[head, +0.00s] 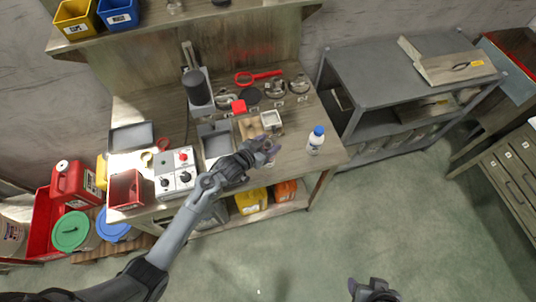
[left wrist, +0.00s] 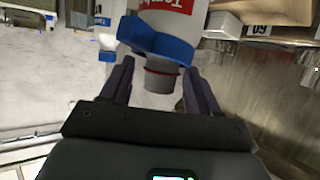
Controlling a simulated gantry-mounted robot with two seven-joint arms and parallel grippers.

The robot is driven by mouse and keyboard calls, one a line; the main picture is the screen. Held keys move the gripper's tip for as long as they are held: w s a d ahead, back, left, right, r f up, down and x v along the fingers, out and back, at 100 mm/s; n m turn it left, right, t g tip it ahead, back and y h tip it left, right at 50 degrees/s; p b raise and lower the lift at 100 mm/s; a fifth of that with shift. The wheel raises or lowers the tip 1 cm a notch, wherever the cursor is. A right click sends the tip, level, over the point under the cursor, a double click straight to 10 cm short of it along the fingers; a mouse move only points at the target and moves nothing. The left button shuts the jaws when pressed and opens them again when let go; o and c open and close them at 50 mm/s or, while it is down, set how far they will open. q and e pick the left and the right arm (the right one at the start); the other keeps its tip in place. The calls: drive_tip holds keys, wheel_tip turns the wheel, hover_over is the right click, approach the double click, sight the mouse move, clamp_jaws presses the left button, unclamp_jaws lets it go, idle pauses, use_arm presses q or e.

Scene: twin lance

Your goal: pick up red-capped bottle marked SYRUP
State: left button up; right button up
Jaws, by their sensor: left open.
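I cannot make out a red-capped bottle marked SYRUP in either view. A white bottle with a blue cap (head: 317,136) stands at the right front of the bench. My left gripper (head: 270,147) is open over the bench's front part, to the left of that bottle. In the left wrist view, a white container with a red label (left wrist: 172,12) and a blue band shows upside down beyond the open fingers. A grey cylinder with a thin red ring (left wrist: 161,78) shows between them; its full shape is hidden. My right gripper (head: 373,290) is at the bottom edge, far from the bench.
A grey shelf unit (head: 385,70) stands to the right. The floor in front is clear.

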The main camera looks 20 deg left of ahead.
use_arm(q)
clamp_jaws()
idle(0.3)
idle(0.4)
